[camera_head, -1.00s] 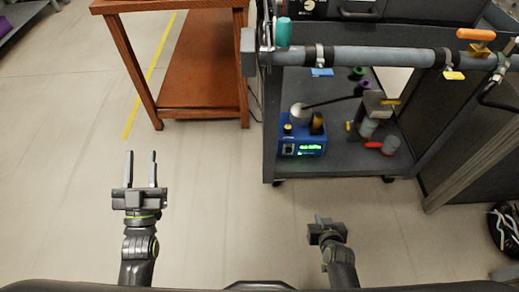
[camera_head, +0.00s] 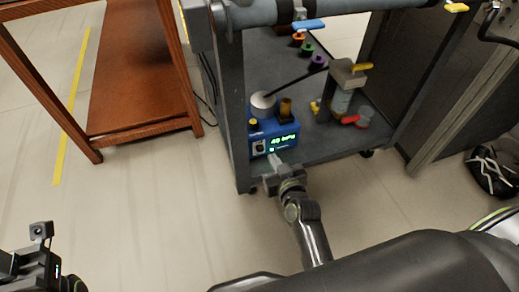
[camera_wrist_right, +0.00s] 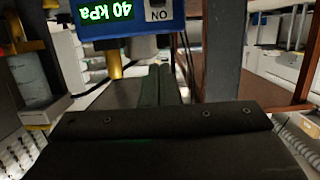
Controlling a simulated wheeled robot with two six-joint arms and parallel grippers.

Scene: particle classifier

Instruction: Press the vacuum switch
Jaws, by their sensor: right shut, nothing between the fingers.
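The blue vacuum unit (camera_head: 272,131) sits on the lower shelf of the dark cart, with a lit green kPa readout on its front. Its small switch (camera_head: 259,147) is left of the readout. My right gripper (camera_head: 274,161) is shut and empty, its tips just in front of and below the unit's front face. In the right wrist view the unit (camera_wrist_right: 125,27) appears upside down, with an ON label by the switch area (camera_wrist_right: 158,13). The shut fingers (camera_wrist_right: 158,80) point toward it; I cannot tell whether they touch. My left gripper (camera_head: 28,268) is partly cut off at the lower left.
The cart shelf (camera_head: 325,148) also holds a clamp-like device with a yellow handle (camera_head: 352,68), a red-handled valve (camera_head: 350,119) and several coloured knobs. A wooden table (camera_head: 135,105) stands left. Cables lie on the floor at right.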

